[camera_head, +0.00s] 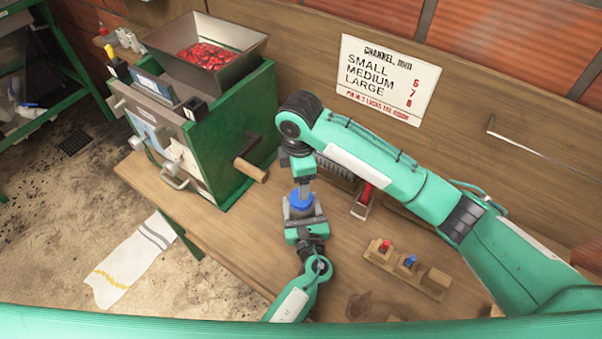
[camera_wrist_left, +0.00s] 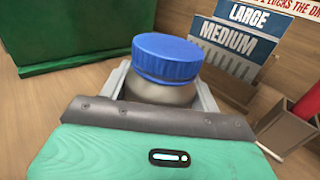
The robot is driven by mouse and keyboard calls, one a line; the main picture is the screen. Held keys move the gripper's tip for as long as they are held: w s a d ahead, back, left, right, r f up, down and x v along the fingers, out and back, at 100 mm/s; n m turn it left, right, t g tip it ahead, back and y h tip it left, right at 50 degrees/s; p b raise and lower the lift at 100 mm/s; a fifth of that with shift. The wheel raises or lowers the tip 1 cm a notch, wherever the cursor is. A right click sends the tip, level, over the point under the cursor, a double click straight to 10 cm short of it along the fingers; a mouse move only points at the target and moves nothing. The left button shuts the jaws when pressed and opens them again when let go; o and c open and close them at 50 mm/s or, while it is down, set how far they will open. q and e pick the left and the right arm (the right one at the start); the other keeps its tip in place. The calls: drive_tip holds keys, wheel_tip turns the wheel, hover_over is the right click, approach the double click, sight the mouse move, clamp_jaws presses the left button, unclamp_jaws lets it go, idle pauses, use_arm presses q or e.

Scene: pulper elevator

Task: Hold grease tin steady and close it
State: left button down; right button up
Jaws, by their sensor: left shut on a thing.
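The grease tin shows in the left wrist view as a grey body (camera_wrist_left: 160,92) with a ribbed blue lid (camera_wrist_left: 167,58) sitting on its top. In the head view the blue lid (camera_head: 300,200) is partly covered by arm parts. My left gripper (camera_head: 303,213) is shut on the tin, with its fingers on both sides of the body below the lid. The tin looks upright. My right gripper (camera_head: 305,187) points down close above the lid in the head view. Its fingertips are too small to judge, and it does not show in the left wrist view.
A green machine (camera_head: 232,150) with a hopper of red cherries (camera_head: 207,55) stands left on the wooden bench (camera_head: 205,235). A wooden block with red and blue pegs (camera_head: 377,256) lies right. A red-handled item (camera_head: 364,197) and labelled plates (camera_wrist_left: 235,45) stand behind the tin.

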sight(301, 208)
drive_tip(key=n, duration=0.5)
drive_tip(key=shift+d+r, duration=0.1)
drive_tip(key=shift+r, duration=0.05)
drive_tip(key=n, duration=0.3)
drive_tip(key=shift+s+r+n, duration=0.1)
drive_tip(key=shift+n, duration=0.2)
drive_tip(key=shift+f, duration=4.05)
